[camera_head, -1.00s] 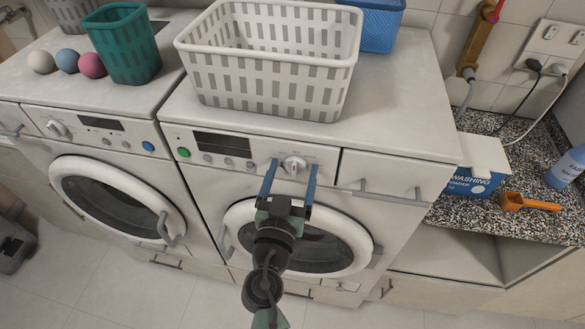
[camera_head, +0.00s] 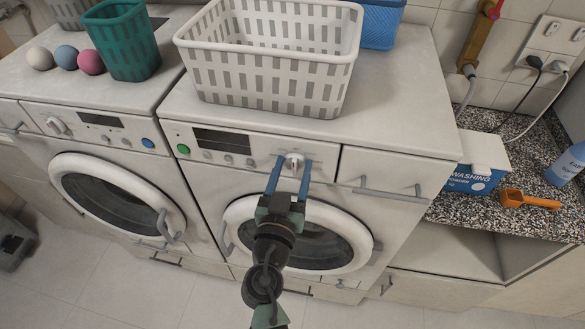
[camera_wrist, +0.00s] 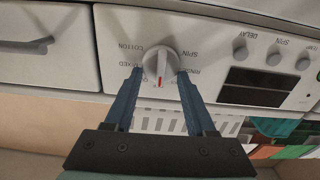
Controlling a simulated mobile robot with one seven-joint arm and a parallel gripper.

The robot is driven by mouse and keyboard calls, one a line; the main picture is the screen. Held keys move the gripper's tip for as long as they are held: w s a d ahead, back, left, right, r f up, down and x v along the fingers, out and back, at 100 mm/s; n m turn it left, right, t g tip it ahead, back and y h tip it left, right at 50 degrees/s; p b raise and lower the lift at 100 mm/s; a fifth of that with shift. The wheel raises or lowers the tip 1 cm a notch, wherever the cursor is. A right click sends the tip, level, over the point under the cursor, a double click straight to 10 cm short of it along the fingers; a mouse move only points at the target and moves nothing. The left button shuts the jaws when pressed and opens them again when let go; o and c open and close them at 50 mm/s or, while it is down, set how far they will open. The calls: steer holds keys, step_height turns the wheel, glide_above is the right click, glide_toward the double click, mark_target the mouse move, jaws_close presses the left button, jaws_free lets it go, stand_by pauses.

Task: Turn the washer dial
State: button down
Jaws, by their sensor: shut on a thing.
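The washer dial (camera_head: 294,161) is a round white knob on the front panel of the right washer (camera_head: 400,130). My gripper (camera_head: 294,166) reaches it from the front, with one blue finger on each side, and is shut on it. In the wrist view the dial (camera_wrist: 160,66) has a raised grip bar with a red mark pointing down the picture, towards my gripper (camera_wrist: 159,78). Printed words such as COTTON, SPIN and RINSE ring it. The finger pads' exact contact is partly hidden.
A grey-white basket (camera_head: 270,70) stands on the right washer. A drawer handle (camera_head: 390,192) sticks out to the right of the dial. A display (camera_head: 221,141) and small knobs lie to its left. A powder box (camera_head: 476,176) and orange scoop (camera_head: 527,199) rest on the speckled counter.

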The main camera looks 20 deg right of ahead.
steer(key=shift+f, duration=0.1)
steer(key=n+b, duration=0.1)
steer(key=n, duration=0.3)
steer(key=n+b, duration=0.1)
steer(key=n, duration=0.3)
steer(key=a+n+b, duration=0.1)
steer(key=n, duration=0.3)
steer(key=shift+w+f, duration=0.25)
steer(key=shift+f, duration=0.05)
steer(key=n, duration=0.5)
steer(key=shift+f+n, duration=0.2)
steer(key=shift+n, duration=0.2)
steer(key=n, duration=0.2)
steer(key=n+p, duration=0.1)
steer(key=n, duration=0.2)
steer(key=shift+d+f+n, duration=0.1)
steer(key=shift+f+n, duration=0.2)
steer(key=shift+n, duration=0.1)
steer(key=shift+c, duration=1.2)
jaws_free()
